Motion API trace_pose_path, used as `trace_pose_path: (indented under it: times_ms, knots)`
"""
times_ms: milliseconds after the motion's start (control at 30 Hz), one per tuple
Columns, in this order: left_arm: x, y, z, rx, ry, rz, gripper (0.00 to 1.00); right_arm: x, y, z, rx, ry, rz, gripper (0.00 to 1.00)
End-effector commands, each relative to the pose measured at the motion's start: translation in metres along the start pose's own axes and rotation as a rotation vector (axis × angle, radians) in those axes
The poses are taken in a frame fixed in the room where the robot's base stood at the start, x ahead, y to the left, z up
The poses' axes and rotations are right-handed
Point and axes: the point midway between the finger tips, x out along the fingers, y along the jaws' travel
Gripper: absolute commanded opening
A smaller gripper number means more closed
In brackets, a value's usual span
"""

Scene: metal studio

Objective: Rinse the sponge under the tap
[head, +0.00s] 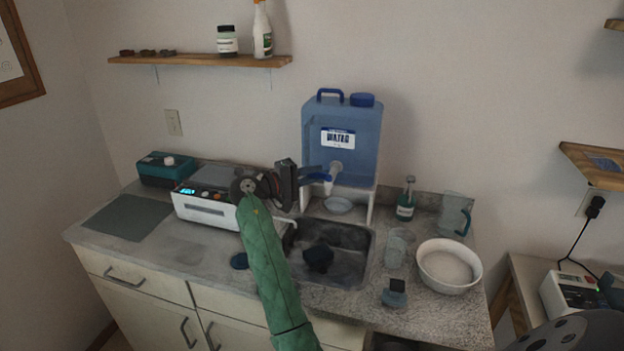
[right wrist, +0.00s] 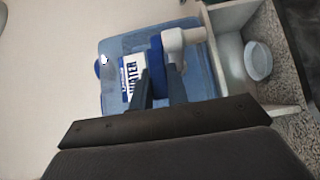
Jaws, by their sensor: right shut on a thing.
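The blue water container (head: 341,118) stands on a raised stand behind the sink, with a white tap (head: 335,170) and blue tap lever (right wrist: 156,58) at its front. My right gripper (head: 322,176) reaches the tap from the left and is shut on the lever; its fingers (right wrist: 160,92) lie on both sides of it in the wrist view. A dark blue lump (head: 318,257), probably the sponge, lies in the sink (head: 345,270) below and left of the tap spout. I see no clear water stream. My left gripper is not in view.
A white bowl (head: 449,266), glass (head: 397,249), pitcher (head: 455,213) and green bottle (head: 405,199) stand right of the sink. A small blue-grey item (head: 394,293) sits at the front. A white appliance (head: 207,200) stands left. A shallow dish (head: 338,205) sits under the container.

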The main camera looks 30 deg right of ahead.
Motion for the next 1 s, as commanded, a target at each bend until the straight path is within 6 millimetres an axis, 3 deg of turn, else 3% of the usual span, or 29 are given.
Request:
trace_pose_path:
  times_ms: [433,467,567,1000]
  knots:
    - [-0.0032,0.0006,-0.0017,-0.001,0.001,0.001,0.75,0.0001,-0.0018,-0.0001,-0.002,-0.01,-0.002,0.0]
    - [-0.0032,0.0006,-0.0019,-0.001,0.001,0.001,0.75,0.0001,-0.0018,-0.0001,-0.002,-0.01,-0.002,0.22]
    - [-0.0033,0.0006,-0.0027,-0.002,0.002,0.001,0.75,0.0001,-0.0015,-0.0002,-0.002,-0.01,-0.002,0.38]
    - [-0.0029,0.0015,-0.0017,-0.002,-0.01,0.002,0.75,-0.0092,-0.0028,-0.0007,0.0,-0.008,-0.003,0.38]
